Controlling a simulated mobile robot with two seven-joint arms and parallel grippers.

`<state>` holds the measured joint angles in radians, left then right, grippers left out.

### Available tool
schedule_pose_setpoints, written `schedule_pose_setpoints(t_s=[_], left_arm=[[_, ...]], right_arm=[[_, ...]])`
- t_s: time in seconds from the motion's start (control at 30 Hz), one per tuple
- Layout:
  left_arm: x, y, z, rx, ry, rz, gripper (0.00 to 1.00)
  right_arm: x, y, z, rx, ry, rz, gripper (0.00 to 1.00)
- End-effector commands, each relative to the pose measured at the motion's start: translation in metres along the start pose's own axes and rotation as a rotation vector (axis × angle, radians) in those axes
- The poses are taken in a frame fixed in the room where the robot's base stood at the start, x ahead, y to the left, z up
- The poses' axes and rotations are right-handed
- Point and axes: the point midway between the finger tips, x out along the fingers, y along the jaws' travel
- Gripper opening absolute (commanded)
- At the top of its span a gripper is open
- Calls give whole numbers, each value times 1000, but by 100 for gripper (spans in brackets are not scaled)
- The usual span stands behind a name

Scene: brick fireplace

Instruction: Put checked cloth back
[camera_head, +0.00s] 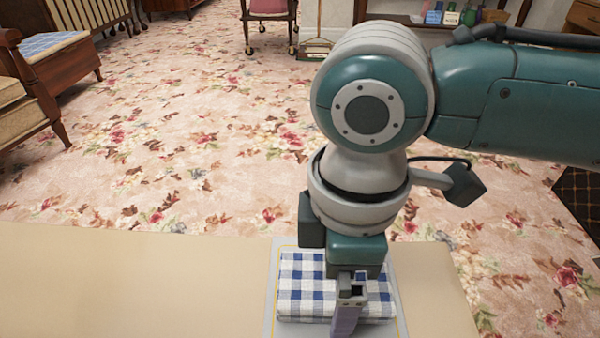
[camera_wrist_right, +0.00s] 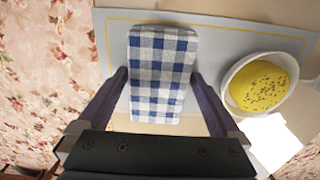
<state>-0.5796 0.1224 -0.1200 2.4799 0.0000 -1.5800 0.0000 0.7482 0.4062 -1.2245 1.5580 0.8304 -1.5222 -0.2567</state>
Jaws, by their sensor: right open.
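The blue-and-white checked cloth (camera_head: 303,285) lies folded on a pale grey mat (camera_head: 270,305) with a yellow border line, on the beige surface. It also shows in the right wrist view as a folded block (camera_wrist_right: 160,88). My right gripper (camera_head: 348,312) points down over the cloth and hides part of it. In the right wrist view my right gripper (camera_wrist_right: 160,75) is open, with one finger on each side of the cloth. I cannot tell whether the fingers touch it. My left gripper is not in view.
A white bowl (camera_wrist_right: 228,85) with yellow contents stands on the mat, right of the cloth in the wrist view. A wooden chest (camera_head: 68,62) with a blue checked top stands at the far left, beside a chair (camera_head: 22,105). The flowered carpet (camera_head: 190,150) between is clear.

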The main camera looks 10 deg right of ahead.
Motion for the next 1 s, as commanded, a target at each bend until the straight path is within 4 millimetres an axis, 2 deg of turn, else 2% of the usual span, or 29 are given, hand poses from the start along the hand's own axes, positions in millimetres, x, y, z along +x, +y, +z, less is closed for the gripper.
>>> schedule_pose_setpoints(t_s=[0.17,0.4,0.6,0.8,0.93,1.0], left_arm=[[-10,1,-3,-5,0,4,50],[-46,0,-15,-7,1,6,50],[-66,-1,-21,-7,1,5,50],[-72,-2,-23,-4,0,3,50],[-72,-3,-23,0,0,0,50],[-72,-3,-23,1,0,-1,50]], right_arm=[[-16,0,0,1,0,1,100],[-72,1,0,0,2,2,100],[-109,0,0,0,2,1,100],[-123,1,0,2,1,0,100],[-123,-1,-1,2,6,-2,100],[-120,-9,-7,5,30,-9,100]])
